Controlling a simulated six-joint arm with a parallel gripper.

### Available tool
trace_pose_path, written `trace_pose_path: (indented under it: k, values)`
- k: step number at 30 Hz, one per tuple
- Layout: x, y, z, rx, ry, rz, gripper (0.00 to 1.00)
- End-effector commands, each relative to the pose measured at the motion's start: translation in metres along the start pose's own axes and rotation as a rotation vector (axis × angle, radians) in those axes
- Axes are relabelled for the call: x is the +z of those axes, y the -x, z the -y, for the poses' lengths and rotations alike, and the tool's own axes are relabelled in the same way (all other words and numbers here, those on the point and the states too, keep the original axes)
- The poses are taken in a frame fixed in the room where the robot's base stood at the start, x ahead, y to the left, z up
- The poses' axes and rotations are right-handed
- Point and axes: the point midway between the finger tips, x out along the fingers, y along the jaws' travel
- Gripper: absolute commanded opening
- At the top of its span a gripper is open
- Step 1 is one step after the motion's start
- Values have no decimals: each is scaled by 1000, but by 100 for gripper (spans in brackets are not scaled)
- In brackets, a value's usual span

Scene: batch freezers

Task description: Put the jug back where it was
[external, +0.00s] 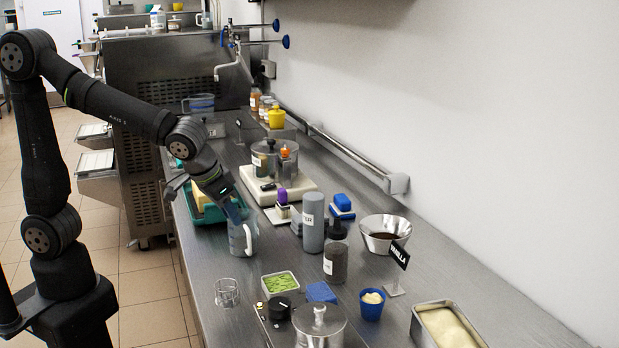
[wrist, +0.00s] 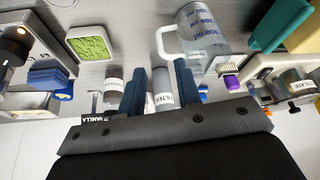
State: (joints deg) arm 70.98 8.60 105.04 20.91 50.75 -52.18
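A clear jug (external: 243,237) with blue markings stands on the steel counter, in front of the green tray. In the wrist view the jug (wrist: 205,32) is at the top, with its pale handle on its left side. My gripper (external: 238,212) is right at the jug's upper part in the external view. In the wrist view the two blue fingers of my gripper (wrist: 160,72) are spread, with a gap between them. The handle lies just beyond that gap. I cannot tell whether a finger touches it.
The green tray (external: 206,234) holds yellow items behind the jug. A grey bottle (external: 313,222), a dark bottle (external: 335,262) and a steel bowl (external: 385,229) stand to the right.

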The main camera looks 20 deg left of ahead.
Motion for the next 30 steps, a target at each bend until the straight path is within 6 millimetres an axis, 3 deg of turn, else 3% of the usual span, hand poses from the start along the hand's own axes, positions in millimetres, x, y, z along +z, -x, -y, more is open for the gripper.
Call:
trace_pose_path:
  k: [6, 19, 23, 30]
  values:
    - [0, 26, 0, 1, 0, -1, 31]
    - [0, 28, 0, -1, 0, 1, 31]
    - [0, 19, 0, -2, 1, 2, 31]
    - [1, -22, 1, -4, 1, 5, 31]
